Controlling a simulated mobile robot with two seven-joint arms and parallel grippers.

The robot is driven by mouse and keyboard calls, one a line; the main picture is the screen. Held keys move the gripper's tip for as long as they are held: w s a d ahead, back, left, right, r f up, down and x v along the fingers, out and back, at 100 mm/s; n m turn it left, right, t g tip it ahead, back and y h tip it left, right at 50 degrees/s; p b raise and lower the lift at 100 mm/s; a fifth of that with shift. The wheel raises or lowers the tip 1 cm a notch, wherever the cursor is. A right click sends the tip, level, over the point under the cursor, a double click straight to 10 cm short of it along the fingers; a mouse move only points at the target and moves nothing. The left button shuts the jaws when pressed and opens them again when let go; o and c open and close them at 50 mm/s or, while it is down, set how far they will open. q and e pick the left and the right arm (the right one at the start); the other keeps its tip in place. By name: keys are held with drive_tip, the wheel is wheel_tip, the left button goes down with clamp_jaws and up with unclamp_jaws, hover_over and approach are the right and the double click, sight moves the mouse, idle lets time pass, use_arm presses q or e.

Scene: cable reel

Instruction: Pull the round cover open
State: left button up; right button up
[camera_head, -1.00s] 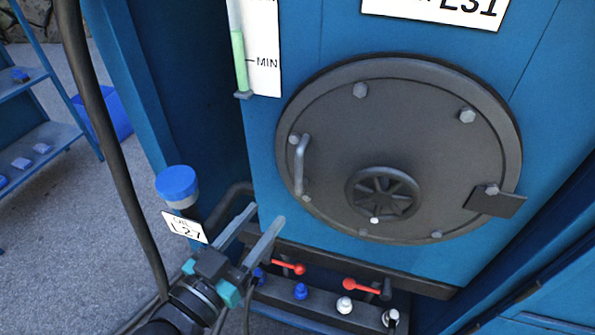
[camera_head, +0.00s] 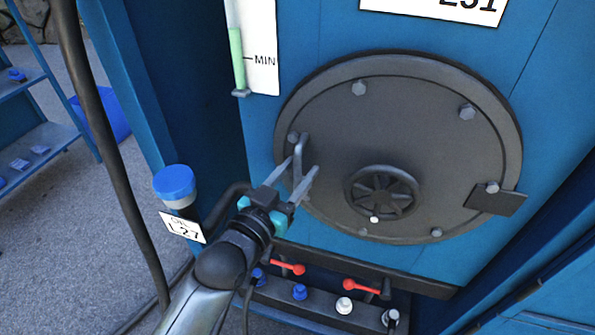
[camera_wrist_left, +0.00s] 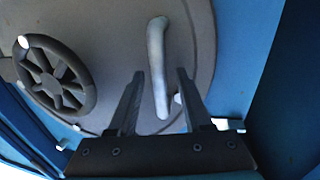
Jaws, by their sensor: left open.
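The round cover (camera_head: 410,130) is a dark grey bolted disc on the blue cabinet, lying flat against it. Its metal bar handle (camera_head: 299,160) is on the left side. A spoked handwheel (camera_head: 382,192) sits low on the cover. My left gripper (camera_head: 303,170) is open at the handle, with one finger on each side of it in the head view. In the left wrist view the handle (camera_wrist_left: 157,65) shows between the two open fingers (camera_wrist_left: 158,75); I cannot tell whether they touch it. The handwheel also shows there (camera_wrist_left: 52,75). My right gripper is not in view.
Below the cover is a ledge with red levers (camera_head: 362,286) and several knobs (camera_head: 344,305). A blue-capped post (camera_head: 175,184) with a label stands left of my left arm. A black hose (camera_head: 115,150) hangs at the left. A hinge plate (camera_head: 496,197) is on the cover's right.

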use_arm(q)
clamp_jaws()
idle(0.5)
idle(1.0)
